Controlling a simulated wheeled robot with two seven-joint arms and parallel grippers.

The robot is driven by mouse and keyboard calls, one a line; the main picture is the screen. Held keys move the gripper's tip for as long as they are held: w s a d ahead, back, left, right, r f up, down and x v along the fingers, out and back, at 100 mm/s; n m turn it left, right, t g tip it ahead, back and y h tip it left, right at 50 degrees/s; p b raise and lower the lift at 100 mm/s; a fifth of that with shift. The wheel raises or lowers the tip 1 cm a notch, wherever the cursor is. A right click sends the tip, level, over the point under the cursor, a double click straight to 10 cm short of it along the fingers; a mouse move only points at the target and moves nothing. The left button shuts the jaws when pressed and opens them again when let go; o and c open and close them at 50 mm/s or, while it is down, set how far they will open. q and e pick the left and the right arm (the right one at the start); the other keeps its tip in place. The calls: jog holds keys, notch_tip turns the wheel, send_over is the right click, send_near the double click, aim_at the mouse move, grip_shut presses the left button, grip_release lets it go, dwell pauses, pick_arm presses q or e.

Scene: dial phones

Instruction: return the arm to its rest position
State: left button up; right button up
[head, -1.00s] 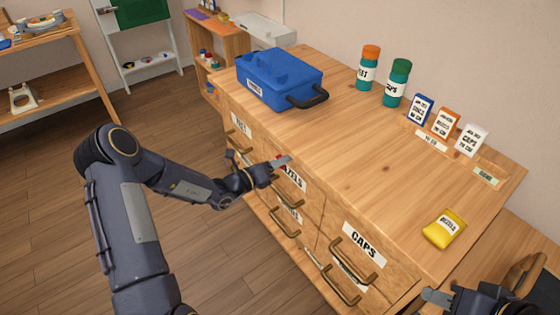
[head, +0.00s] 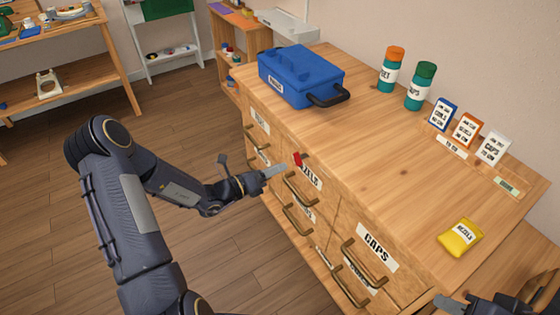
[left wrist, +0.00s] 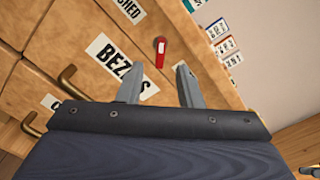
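My left arm reaches in from the left in the head view, and its left gripper (head: 274,171) is in front of the cabinet's drawer fronts, apart from them. In the left wrist view the left gripper (left wrist: 160,85) has its two fingers apart with nothing between them. A red tag or key (head: 298,159) sits on the cabinet front just beyond the fingertips; it also shows in the left wrist view (left wrist: 160,50), above the fingers. My right gripper (head: 446,301) shows only in part at the bottom right corner, and its opening is not clear.
The wooden cabinet (head: 350,150) has labelled drawers with brass handles. On its top are a blue toolbox (head: 300,75), two bottles (head: 391,70), several small cards (head: 466,130) and a yellow packet (head: 461,237). The floor (head: 60,230) left of my arm is clear.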

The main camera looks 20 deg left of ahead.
pick_arm(q)
jog(key=s+d+r+m+g+h+p, duration=0.1)
jog(key=s+d+r+m+g+p, duration=0.3)
jog(key=s+r+m, duration=0.4)
jog(key=s+d+r+m+g+h+p, duration=0.1)
jog(key=s+d+r+m+g, duration=0.35)
jog(key=r+m, duration=0.6)
jog(key=s+a+r+m+y+p, duration=0.3)
jog(key=s+m+y, duration=0.1)
jog(key=s+m, duration=0.4)
jog(key=s+a+r+m+y+p, duration=0.3)
jog(key=s+a+m+y, duration=0.1)
jog(key=s+m, duration=0.5)
jog(key=shift+s+r+y, duration=0.15)
jog(key=shift+r+y, duration=0.25)
jog(key=shift+y, duration=0.2)
jog(key=shift+m, duration=0.25)
